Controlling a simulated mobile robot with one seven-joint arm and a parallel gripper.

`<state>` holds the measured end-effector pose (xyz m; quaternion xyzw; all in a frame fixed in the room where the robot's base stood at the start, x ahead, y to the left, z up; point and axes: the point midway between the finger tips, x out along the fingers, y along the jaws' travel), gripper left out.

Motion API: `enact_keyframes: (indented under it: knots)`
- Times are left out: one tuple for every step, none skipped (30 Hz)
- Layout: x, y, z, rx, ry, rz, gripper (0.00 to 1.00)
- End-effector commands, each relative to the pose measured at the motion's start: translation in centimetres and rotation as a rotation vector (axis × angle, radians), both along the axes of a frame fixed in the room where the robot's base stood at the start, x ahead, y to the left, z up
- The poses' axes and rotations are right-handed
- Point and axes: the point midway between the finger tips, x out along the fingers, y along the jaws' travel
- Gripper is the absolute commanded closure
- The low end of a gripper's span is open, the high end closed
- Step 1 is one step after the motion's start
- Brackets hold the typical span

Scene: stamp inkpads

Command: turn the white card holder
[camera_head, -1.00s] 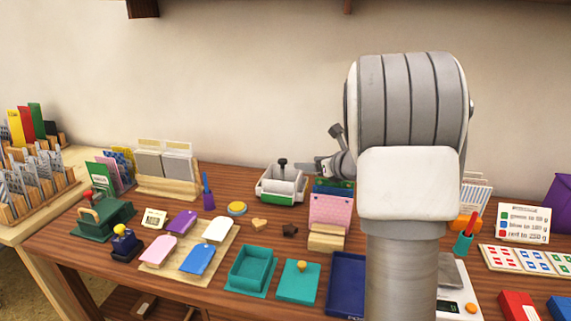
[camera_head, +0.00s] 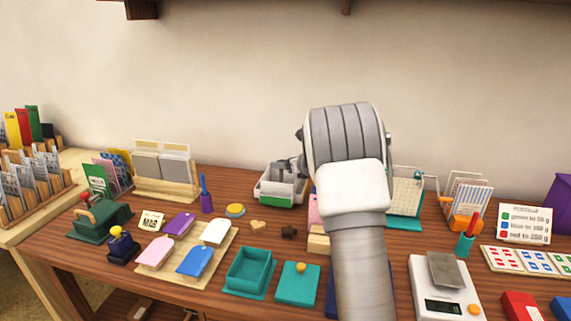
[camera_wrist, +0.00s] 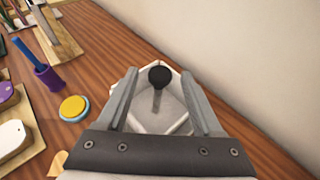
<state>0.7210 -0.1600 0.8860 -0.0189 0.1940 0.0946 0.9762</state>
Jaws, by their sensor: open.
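The white card holder (camera_head: 269,188), a low box with a green patch on its front, stands at the back middle of the table, partly covered by my arm. In the wrist view the white holder (camera_wrist: 158,118) lies between my fingers, with a black ball knob on a grey stem rising from it. My gripper (camera_wrist: 160,78) is open, with one finger along each side of the holder. I cannot tell whether the fingers touch it. In the head view my gripper (camera_head: 296,166) is small and mostly hidden by my wrist.
A yellow-topped round pad (camera_head: 235,210) and a purple cup with a blue stick (camera_head: 206,200) stand left of the holder. A wooden rack of grey cards (camera_head: 165,180) is further left. A teal stand (camera_head: 405,205) is to the right. The wall (camera_wrist: 260,60) is close behind.

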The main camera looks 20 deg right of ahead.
Motion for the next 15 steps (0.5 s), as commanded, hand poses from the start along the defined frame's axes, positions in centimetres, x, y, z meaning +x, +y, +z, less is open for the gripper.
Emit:
enact_keyframes:
  knots:
    - [-0.01, 0.0, 0.0, 0.0, 0.0, 0.0, 0.32]
    - [-0.01, 0.0, 0.0, 0.0, 0.0, 0.0, 0.32]
    - [-0.02, 0.0, 0.0, 0.0, 0.0, 0.0, 0.34]
    - [-0.02, 0.0, 0.01, 0.0, 0.0, 0.0, 0.4]
    - [-0.03, -0.02, 0.0, 0.0, 0.0, 0.0, 0.45]
    - [-0.03, -0.02, 0.0, 0.0, 0.0, 0.0, 0.52]
    - [-0.04, -0.02, 0.01, 0.0, 0.0, 0.0, 0.58]
    - [-0.04, -0.02, 0.01, 0.0, 0.0, 0.0, 0.63]
    - [-0.04, -0.02, 0.01, 0.0, 0.0, 0.0, 0.7]
    - [-0.04, -0.02, 0.01, 0.0, 0.0, 0.0, 0.76]
    - [-0.04, -0.02, 0.01, 0.0, 0.0, 0.0, 0.81]
    - [-0.05, -0.02, 0.01, 0.0, 0.0, 0.0, 0.88]
    - [-0.05, -0.02, 0.0, 0.0, 0.0, 0.0, 0.94]
    - [-0.05, -0.02, 0.0, 0.0, 0.0, 0.0, 0.99]
    - [-0.05, -0.02, 0.0, 0.0, 0.0, 0.0, 1.0]
